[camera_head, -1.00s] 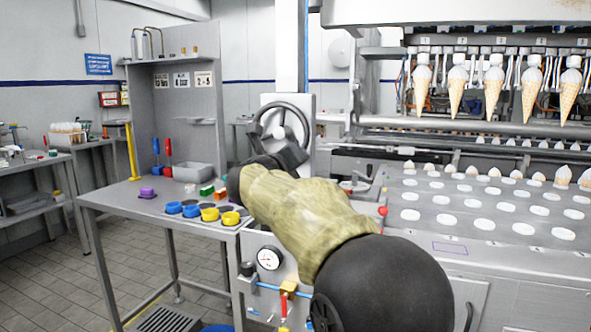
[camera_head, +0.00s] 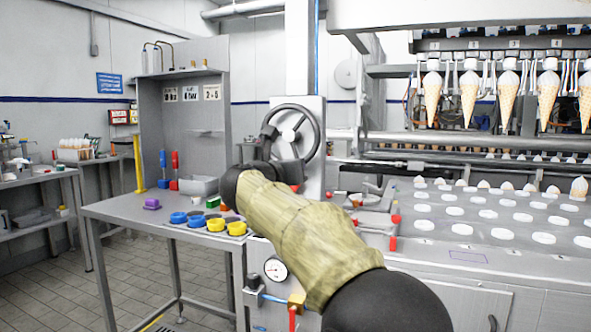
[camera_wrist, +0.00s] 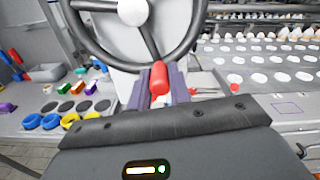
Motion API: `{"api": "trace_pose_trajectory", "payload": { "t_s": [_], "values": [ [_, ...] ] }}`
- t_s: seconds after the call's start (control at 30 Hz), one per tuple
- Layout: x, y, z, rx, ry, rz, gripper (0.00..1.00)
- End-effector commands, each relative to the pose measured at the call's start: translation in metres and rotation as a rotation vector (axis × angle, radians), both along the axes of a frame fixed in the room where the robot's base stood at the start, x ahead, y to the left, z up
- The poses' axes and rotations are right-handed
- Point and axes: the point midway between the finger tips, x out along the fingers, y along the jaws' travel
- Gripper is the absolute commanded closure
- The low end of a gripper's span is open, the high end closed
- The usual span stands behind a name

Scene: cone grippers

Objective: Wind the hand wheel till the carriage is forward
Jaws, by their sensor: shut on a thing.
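The hand wheel (camera_head: 294,107) is a dark spoked ring on a pale upright panel, left of the machine. In the wrist view its rim (camera_wrist: 188,45) and pale hub (camera_wrist: 132,11) fill the top. Its red handle (camera_wrist: 158,78) stands between the fingers of my gripper (camera_wrist: 159,88), which is shut on it. In the head view my gripper (camera_head: 277,165) is at the lower left of the wheel, and my forearm hides part of the panel. The carriage is probably the bar of cone grippers (camera_head: 508,58) at upper right, with several wafer cones (camera_head: 469,100) hanging from it.
A steel table (camera_head: 130,212) with blue and yellow rings, a purple block and a grey bin (camera_head: 198,186) stands left of my arm. A tray plate (camera_head: 470,215) with rows of white-topped holes lies right. A pressure gauge (camera_head: 276,270) is below my arm.

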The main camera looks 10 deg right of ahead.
Motion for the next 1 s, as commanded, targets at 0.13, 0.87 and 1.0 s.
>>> {"api": "trace_pose_trajectory", "payload": {
  "t_s": [0.13,0.87,1.0],
  "values": [
    [0.001,0.003,-0.001,0.000,0.003,0.009,1.00],
    [-0.019,0.012,0.001,-0.002,0.000,0.003,0.58],
    [-0.041,0.026,0.002,-0.002,0.000,0.003,0.58]
  ]
}}
